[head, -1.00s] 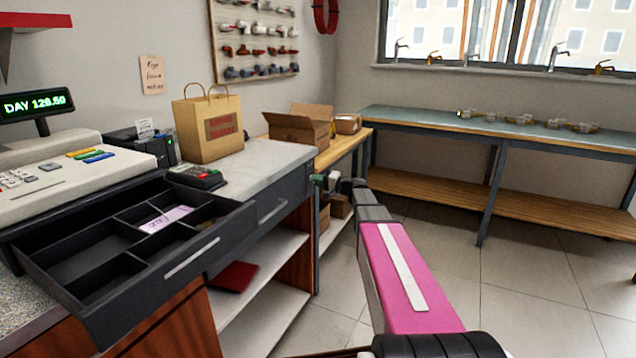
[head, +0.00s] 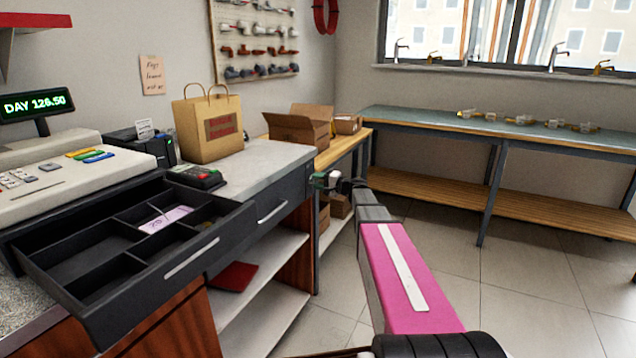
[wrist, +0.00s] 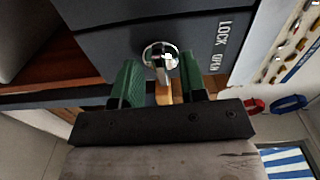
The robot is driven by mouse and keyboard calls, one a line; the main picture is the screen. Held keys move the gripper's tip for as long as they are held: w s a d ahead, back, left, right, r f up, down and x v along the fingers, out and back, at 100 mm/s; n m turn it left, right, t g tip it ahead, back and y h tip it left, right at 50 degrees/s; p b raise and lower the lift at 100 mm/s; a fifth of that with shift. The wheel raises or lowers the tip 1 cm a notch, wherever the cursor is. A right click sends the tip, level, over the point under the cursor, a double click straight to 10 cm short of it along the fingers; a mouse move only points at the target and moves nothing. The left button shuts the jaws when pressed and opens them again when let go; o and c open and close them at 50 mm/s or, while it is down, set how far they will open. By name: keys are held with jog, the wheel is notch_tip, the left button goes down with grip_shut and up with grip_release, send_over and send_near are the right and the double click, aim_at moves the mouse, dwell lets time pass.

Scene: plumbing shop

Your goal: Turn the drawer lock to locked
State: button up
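The drawer lock (wrist: 160,54) is a round shiny metal cylinder on a dark drawer front in the wrist view. A silver piece sticks out of it, pointing down in the picture, with a tan part below. White words LOCK and OPEN stand to its right. My gripper (wrist: 159,66) has two green fingers, one on each side of the lock piece, with gaps showing, so it is open around it. In the head view my gripper (head: 322,181) is at the right end of the closed drawer (head: 272,208); the lock is hidden there.
An open cash drawer (head: 100,270) with a pink note juts out at the left. A paper bag (head: 208,125) and card terminal (head: 196,176) stand on the counter. A workbench (head: 490,130) stands along the back wall. The floor to the right is clear.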

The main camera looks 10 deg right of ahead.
jog(key=v, duration=1.1)
dwell(0.3)
